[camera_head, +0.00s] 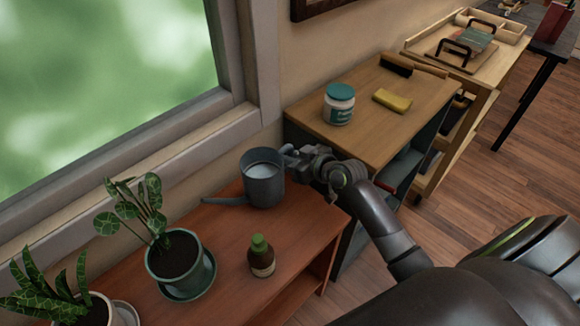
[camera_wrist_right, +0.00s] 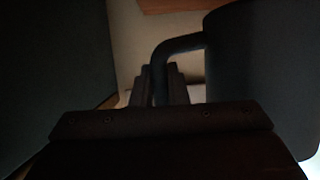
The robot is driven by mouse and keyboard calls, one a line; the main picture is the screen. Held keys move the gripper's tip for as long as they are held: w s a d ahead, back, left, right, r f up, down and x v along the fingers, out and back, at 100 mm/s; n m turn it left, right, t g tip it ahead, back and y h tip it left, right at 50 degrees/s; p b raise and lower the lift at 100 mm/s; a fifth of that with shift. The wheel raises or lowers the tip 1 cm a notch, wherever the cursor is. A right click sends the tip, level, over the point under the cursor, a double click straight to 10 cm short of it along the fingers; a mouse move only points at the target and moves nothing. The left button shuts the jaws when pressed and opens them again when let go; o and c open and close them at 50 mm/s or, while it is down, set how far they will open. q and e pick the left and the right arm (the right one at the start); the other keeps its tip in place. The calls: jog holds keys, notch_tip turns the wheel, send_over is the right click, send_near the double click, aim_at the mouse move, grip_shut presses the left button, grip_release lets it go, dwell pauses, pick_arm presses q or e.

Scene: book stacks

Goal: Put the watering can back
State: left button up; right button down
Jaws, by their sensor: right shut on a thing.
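The grey watering can (camera_head: 264,184) stands upright at the far right end of the reddish wooden shelf (camera_head: 215,240), close to the window sill, its spout pointing left. Whether its base touches the shelf top is hard to tell. My right gripper (camera_head: 303,160) is at the can's right side, shut on its handle. In the right wrist view the dark curved handle (camera_wrist_right: 172,50) passes between my gripper's fingers (camera_wrist_right: 160,85), and the can's body (camera_wrist_right: 265,75) fills the right side. My left gripper is not in view.
A potted plant (camera_head: 180,262) and a small brown bottle with a green cap (camera_head: 261,258) stand on the same shelf, with another plant (camera_head: 85,305) further left. A wooden-topped cabinet (camera_head: 375,125) to the right holds a jar (camera_head: 339,105) and yellow sponge (camera_head: 392,100).

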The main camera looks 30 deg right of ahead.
notch_tip(320, 180, down, 2)
jog(key=shift+f, duration=0.4)
jog(key=shift+f+b, duration=0.1)
jog(key=shift+b, duration=0.25)
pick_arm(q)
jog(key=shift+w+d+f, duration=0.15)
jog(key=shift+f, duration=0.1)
pick_arm(e)
jog(key=c, duration=1.4)
grip_release()
jog(key=shift+f, duration=0.1)
jog(key=shift+r, duration=0.2)
pick_arm(q)
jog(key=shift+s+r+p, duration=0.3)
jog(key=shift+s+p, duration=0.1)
jog(key=shift+p, duration=0.2)
pick_arm(e)
jog(key=v, duration=1.2)
